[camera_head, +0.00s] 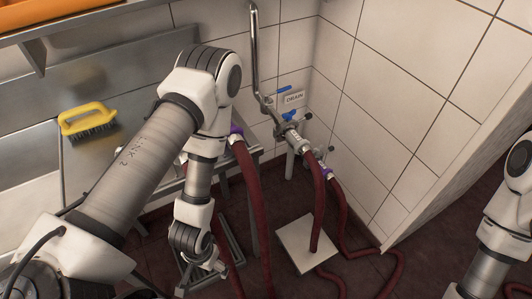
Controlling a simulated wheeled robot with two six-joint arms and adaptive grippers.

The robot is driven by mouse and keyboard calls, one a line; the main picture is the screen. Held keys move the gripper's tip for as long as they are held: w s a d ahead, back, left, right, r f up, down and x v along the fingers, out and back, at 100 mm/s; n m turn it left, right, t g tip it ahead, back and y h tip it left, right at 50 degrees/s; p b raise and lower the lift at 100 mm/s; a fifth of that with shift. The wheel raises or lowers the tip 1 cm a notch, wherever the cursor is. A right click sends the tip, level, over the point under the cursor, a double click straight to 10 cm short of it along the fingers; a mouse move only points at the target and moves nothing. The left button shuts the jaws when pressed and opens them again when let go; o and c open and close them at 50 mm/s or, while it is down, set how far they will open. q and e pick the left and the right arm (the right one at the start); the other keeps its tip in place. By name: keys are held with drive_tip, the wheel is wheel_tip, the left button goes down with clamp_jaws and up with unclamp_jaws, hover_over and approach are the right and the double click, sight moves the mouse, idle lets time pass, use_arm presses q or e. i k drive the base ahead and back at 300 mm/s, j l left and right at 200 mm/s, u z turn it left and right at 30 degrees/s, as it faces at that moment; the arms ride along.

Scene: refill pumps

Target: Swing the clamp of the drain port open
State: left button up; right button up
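The drain port (291,131) sits on the tiled back wall below a sign (294,98) reading DRAIN. Blue handles are beside it. A dark red hose (318,190) with a metal end is at the port and hangs down toward the floor. The clamp seems to be the small metal part around that joint; it is too small to tell whether it is open or shut. My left gripper (208,265) hangs low, left of and well apart from the port. Its fingers are mostly hidden. My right arm (497,235) is at the right edge; its gripper is out of view.
A vertical metal pipe (254,50) runs above the port. A purple-banded hose (247,165) stands by the steel table, and another purple band (326,172) shows right of the port. A yellow brush (88,120) lies at left. A pale floor plate (307,243) is below.

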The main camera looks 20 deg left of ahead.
sight(331, 149)
drive_tip(key=k+u, duration=0.2)
drive_tip(key=i+l, duration=0.15)
drive_tip(key=l, duration=0.3)
drive_tip(key=i+l+u, duration=0.1)
drive_tip(key=l, duration=0.3)
drive_tip(key=i+l+u, duration=0.1)
drive_tip(key=l, duration=0.35)
drive_tip(key=i+l, duration=0.2)
drive_tip(key=l, duration=0.25)
drive_tip(key=i+l+u, duration=0.1)
drive_tip(key=l, duration=0.35)
drive_tip(key=i+l, duration=0.25)
drive_tip(key=l, duration=0.15)
drive_tip(key=i+l+u, duration=0.1)
drive_tip(key=i+l, duration=0.45)
drive_tip(key=l, duration=0.25)
drive_tip(key=u, duration=0.05)
